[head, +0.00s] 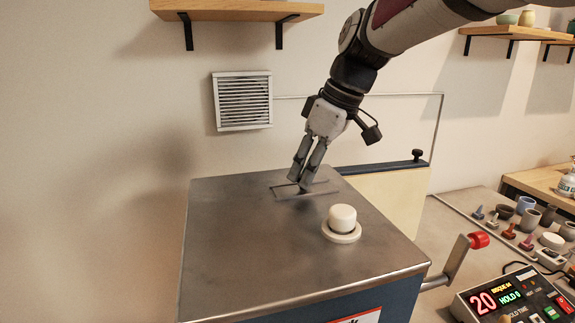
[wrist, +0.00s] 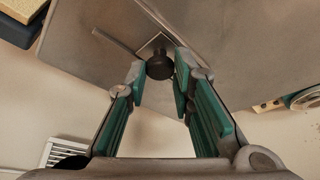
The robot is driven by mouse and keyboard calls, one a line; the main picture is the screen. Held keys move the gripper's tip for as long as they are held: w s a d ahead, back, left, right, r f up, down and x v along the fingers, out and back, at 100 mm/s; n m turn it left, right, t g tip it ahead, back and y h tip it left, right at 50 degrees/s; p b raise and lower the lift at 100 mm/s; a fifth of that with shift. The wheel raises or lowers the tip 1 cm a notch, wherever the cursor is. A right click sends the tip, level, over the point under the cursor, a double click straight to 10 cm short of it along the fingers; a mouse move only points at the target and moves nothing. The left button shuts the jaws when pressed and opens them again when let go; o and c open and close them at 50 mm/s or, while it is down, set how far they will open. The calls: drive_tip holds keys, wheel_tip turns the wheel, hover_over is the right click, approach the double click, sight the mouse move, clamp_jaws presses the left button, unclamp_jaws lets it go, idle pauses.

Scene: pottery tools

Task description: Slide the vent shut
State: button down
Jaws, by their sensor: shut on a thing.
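The vent (head: 288,191) is a flat, dark-edged slide set in the metal top of a large box-shaped kiln. In the wrist view a round dark knob (wrist: 159,67) stands on it, beside a pale square patch (wrist: 154,45) and a thin rail (wrist: 115,40). My gripper (head: 306,187) points down at the vent. The fingers hide the knob in the head view. I cannot tell how far the vent is open.
A white round plug (head: 342,219) stands on the kiln top (head: 240,240), close to the right of the vent. A louvered grille (head: 243,101) is on the wall behind. The kiln top's left side is clear.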

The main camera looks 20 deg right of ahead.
drive_tip(key=c, duration=1.4)
unclamp_jaws()
drive_tip(key=shift+a, duration=0.3)
drive_tip(key=shift+d+r, duration=0.1)
drive_tip(key=shift+d+r, duration=0.1)
drive_tip(key=shift+r, duration=0.2)
drive_tip(key=v, duration=1.1)
drive_tip(key=shift+s, duration=0.15)
